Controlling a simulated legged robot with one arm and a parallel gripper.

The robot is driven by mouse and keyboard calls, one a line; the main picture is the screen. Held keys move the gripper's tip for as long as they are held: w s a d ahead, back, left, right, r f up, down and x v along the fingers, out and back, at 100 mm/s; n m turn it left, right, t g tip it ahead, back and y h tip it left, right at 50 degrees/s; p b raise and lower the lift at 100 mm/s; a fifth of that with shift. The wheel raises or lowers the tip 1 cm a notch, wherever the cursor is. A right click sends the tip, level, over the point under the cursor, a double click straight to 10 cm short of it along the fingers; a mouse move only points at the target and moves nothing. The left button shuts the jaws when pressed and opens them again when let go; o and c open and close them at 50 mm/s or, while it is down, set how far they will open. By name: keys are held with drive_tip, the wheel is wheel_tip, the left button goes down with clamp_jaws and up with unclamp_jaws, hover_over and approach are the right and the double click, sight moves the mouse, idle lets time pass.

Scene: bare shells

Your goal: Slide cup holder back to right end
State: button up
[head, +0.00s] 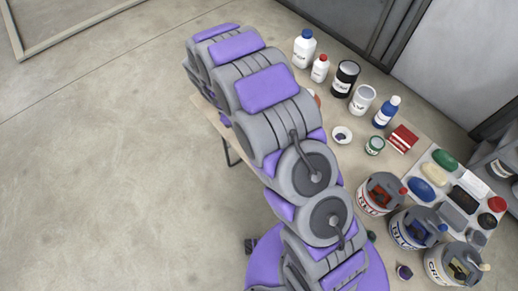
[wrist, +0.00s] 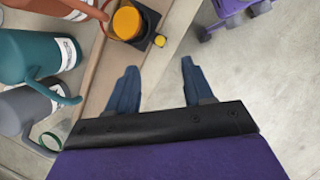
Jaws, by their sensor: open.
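In the wrist view, a black square holder (wrist: 150,17) with a round orange-yellow piece (wrist: 127,22) in it sits on the light wooden surface (wrist: 103,82); it looks like the cup holder, though its top is cut off by the frame. A small yellow knob (wrist: 160,40) is at its near corner. My gripper (wrist: 159,66) is open, its two blue fingers spread and pointing towards the holder, apart from it. Nothing is between the fingers. In the head view my arm hides the gripper, and I cannot make out the holder there.
In the head view, bottles and cans line the table, with paint jugs (head: 408,228) and a tray (head: 458,162) at right.

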drive_tip(key=shift+n+h, duration=0.3)
drive_tip(key=shift+n, duration=0.5)
drive_tip(key=a+x, duration=0.1)
drive_tip(key=x, duration=0.5)
drive_tip(key=a+f+x, duration=0.1)
drive_tip(key=x, duration=0.6)
drive_tip(key=w+a+x, duration=0.1)
drive_tip(key=x, duration=0.5)
drive_tip(key=shift+f, duration=0.55)
drive_tip(key=shift+w, duration=0.1)
drive_tip(key=shift+a, duration=0.1)
clamp_jaws()
